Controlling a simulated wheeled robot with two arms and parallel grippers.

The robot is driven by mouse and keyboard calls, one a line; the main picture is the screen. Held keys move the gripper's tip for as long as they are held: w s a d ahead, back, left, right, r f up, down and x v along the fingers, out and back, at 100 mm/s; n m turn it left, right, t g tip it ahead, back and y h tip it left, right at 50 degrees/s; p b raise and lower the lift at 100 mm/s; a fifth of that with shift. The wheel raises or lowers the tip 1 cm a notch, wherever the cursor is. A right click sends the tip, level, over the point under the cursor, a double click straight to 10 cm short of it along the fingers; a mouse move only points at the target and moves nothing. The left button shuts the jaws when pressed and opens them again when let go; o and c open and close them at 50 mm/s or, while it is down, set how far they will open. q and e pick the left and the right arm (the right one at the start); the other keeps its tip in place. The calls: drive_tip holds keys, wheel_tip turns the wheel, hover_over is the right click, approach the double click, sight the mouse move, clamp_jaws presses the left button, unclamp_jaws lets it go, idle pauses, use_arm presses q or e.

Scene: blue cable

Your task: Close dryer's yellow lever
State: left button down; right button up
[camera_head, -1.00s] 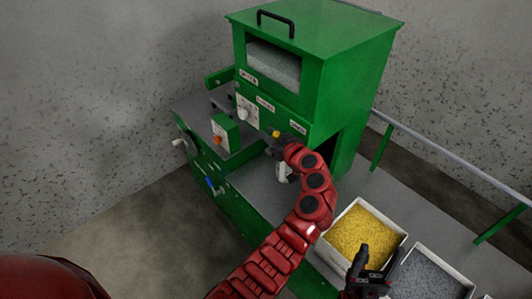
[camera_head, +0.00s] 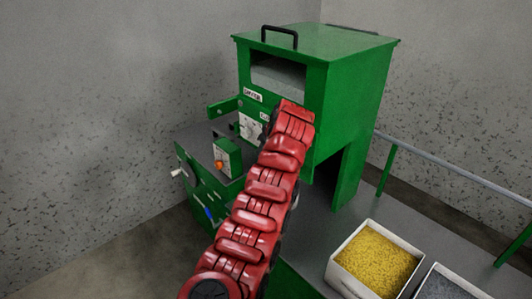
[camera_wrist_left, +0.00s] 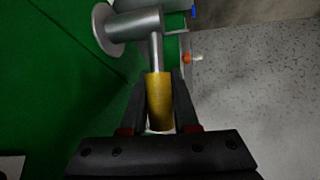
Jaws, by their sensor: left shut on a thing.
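The dryer (camera_head: 352,110) is a tall green machine with an open window and a black top handle, in the head view. Its lever shows in the left wrist view: a yellow grip (camera_wrist_left: 160,100) on a thin grey rod, joined to a grey cylinder (camera_wrist_left: 130,26) on the green wall. My left gripper (camera_wrist_left: 160,88) is shut on the yellow grip, one black finger on each side. In the head view my red left arm hides this gripper and the lever. My right gripper is in neither current view.
A white box of yellow pellets (camera_head: 338,275) and a grey-filled box (camera_head: 425,284) stand on the grey surface at lower right. A smaller green unit with an orange knob (camera_head: 219,165) and a blue lever (camera_head: 209,213) stand left of my arm. A rail (camera_head: 450,167) runs along the right.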

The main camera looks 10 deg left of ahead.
use_arm(q)
drive_tip(key=shift+a+f+g+h, duration=0.2)
drive_tip(key=shift+f+g+h, duration=0.25)
drive_tip(key=shift+g+h, duration=0.05)
idle(0.4)
drive_tip(key=c, duration=0.9)
unclamp_jaws()
drive_tip(key=shift+w, duration=0.1)
drive_tip(key=shift+c, duration=0.2)
drive_tip(key=b+v, duration=0.3)
drive_tip(key=v, duration=1.4)
drive_tip(key=shift+b, duration=0.3)
drive_tip(key=shift+d, duration=0.1)
